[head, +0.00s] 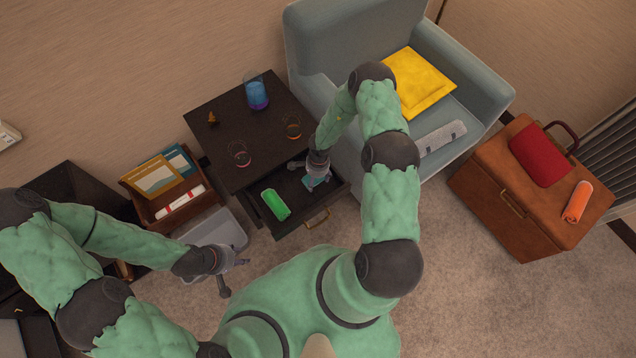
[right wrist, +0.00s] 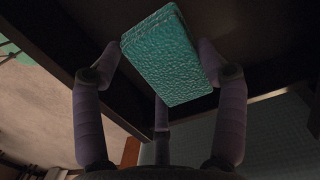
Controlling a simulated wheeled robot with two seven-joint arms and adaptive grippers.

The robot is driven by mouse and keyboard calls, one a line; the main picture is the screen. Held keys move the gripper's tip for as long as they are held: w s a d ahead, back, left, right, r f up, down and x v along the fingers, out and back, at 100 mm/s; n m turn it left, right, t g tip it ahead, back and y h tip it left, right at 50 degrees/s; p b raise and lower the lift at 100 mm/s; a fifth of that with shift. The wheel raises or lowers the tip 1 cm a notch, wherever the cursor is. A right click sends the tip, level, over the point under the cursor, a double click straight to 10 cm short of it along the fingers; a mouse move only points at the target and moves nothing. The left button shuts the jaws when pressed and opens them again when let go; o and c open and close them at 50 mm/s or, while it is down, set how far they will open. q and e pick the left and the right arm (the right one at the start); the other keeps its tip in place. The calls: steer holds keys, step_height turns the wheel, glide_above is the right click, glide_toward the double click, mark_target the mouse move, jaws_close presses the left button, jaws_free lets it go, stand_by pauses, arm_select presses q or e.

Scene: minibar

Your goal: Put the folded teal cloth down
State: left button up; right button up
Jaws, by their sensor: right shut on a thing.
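The folded teal cloth (right wrist: 165,58) is a thick textured block in the right wrist view. My right gripper (right wrist: 165,85) is shut on it, with fingers at both sides and one below. In the head view the right gripper (head: 310,171) is over the right part of the open drawer (head: 317,213) of the dark cabinet, and a bit of the teal cloth (head: 318,182) shows under it. I cannot tell whether the cloth touches the drawer floor. My left gripper (head: 236,272) is empty over the carpet, left of the drawer, with its fingers spread.
A rolled green cloth (head: 275,204) lies in the drawer's left part. Glasses (head: 256,92) stand on the cabinet top (head: 225,118). A wooden box (head: 150,204) and a grey bin (head: 222,226) are at left. An armchair (head: 350,45) is close on the right.

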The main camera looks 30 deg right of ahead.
mark_target(318, 182)
steer(key=shift+d+f, duration=0.3)
steer(key=shift+f, duration=0.05)
steer(key=f+b, duration=0.1)
steer(key=f, duration=0.1)
steer(key=f+b, duration=0.1)
steer(key=shift+w+d+f, duration=0.1)
steer(key=shift+d+f, duration=0.1)
steer(key=shift+f, duration=0.15)
steer(key=shift+r, duration=0.1)
steer(key=o, duration=1.3)
